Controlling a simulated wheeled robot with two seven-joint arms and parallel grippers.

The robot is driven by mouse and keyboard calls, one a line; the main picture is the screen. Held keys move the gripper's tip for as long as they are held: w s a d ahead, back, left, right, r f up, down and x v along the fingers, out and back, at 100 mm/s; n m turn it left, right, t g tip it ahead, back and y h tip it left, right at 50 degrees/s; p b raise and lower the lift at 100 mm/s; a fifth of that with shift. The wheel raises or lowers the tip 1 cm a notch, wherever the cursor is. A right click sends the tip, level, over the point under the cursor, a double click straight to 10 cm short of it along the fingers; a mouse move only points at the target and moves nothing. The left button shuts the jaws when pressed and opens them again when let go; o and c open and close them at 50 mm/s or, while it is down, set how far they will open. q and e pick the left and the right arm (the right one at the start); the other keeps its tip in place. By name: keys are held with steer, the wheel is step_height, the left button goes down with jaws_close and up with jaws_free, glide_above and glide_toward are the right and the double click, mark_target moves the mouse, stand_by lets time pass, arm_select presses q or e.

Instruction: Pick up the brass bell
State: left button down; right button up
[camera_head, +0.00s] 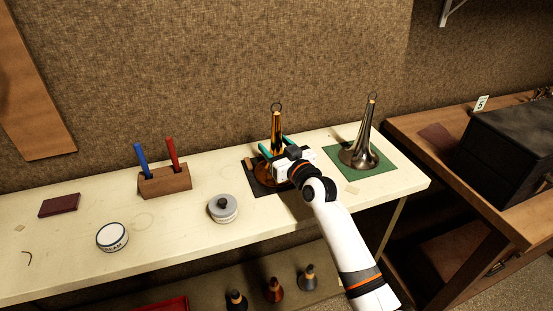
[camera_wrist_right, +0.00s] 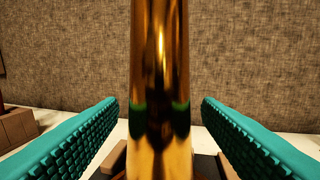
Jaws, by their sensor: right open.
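The brass bell (camera_head: 277,132) stands upright, flared end down, on a dark mat (camera_head: 247,180) on the white bench. A ring tops its narrow stem. My right gripper (camera_head: 270,149) is at the stem, hiding part of the flare. In the right wrist view the brass stem (camera_wrist_right: 160,90) rises between the two teal fingers (camera_wrist_right: 160,120), with a gap on each side. The right gripper is open around it. My left gripper is not in view.
A darker, silvery bell (camera_head: 364,145) stands on a green mat (camera_head: 384,169) to the right. A wooden block with a blue and a red tool (camera_head: 165,181), a grey round weight (camera_head: 223,208) and a white tin (camera_head: 112,237) stand to the left. The bench front (camera_head: 180,250) is clear.

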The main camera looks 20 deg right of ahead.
mark_target(279, 115)
steer(key=c, duration=1.2)
steer(key=shift+r, duration=0.1)
step_height(279, 115, up, 10)
steer(key=shift+f, duration=0.1)
